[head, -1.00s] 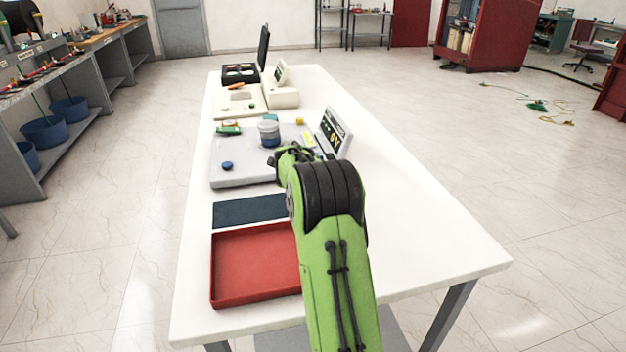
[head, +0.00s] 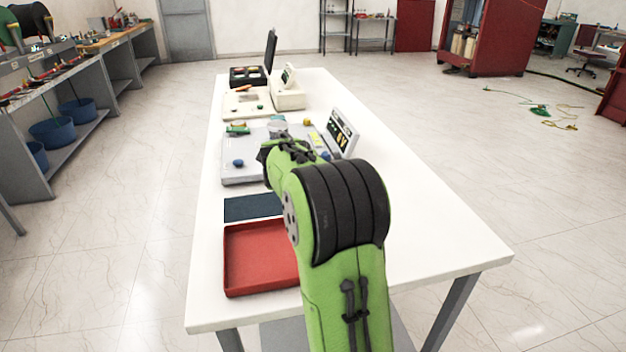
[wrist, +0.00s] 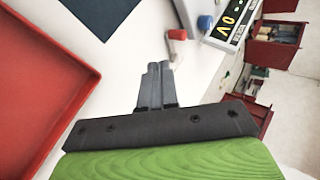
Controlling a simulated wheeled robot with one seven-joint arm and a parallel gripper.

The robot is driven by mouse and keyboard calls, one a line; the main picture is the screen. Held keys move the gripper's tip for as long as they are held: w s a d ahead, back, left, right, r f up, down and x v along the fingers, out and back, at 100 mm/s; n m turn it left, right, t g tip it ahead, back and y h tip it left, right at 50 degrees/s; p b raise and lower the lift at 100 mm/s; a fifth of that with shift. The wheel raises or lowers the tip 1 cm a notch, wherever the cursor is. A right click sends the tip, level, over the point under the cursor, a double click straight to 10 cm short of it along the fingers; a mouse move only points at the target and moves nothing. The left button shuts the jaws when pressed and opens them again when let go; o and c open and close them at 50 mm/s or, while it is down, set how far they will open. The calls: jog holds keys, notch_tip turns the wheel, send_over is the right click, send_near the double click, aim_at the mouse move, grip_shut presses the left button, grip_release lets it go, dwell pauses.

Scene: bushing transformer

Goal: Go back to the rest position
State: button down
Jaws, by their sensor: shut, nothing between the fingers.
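My gripper (wrist: 158,82) shows in the wrist view with its two grey fingers together and nothing between them. It is above the white table (head: 440,235), apart from the objects on it. In the head view my green and black arm reaches over the table and hides the fingers. The grey transformer station (head: 240,171) with a blue knob and a tilted display (head: 341,133) lies beyond the arm. The display also shows in the wrist view (wrist: 228,24). A round grey-topped piece (head: 278,124) on the station is partly hidden by my arm.
An empty red tray (head: 255,262) and a dark blue mat (head: 250,207) lie at the table's near left, partly behind my arm. A cream device (head: 287,97) and an open black case (head: 250,75) stand at the far end. The table's right side is clear.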

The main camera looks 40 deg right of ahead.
jog(key=shift+a, duration=0.1)
dwell(0.5)
jog(key=s+a+r+n+y+p, duration=0.1)
jog(key=s+a+r+n+p, duration=0.1)
jog(key=s+a+r+n, duration=0.3)
jog(key=s+a+r+n+t+y+p, duration=0.1)
jog(key=a+r+n, duration=0.15)
jog(key=a, duration=0.35)
jog(key=s+a+r+n+y+p, duration=0.1)
jog(key=s+a+r+n+p, duration=0.15)
jog(key=a+n, duration=0.3)
jog(key=s+a+n+y+p, duration=0.2)
jog(key=s+a+n, duration=0.4)
jog(key=s, duration=0.3)
jog(key=s+a+n+g+y+p, duration=0.1)
jog(key=s+a+n+y+p, duration=0.1)
jog(key=s+a+n, duration=0.5)
jog(key=s+n, duration=0.2)
jog(key=s, duration=0.1)
jog(key=shift+a+n+y, duration=0.2)
jog(key=shift+n+y, duration=0.1)
jog(key=shift+r, duration=0.1)
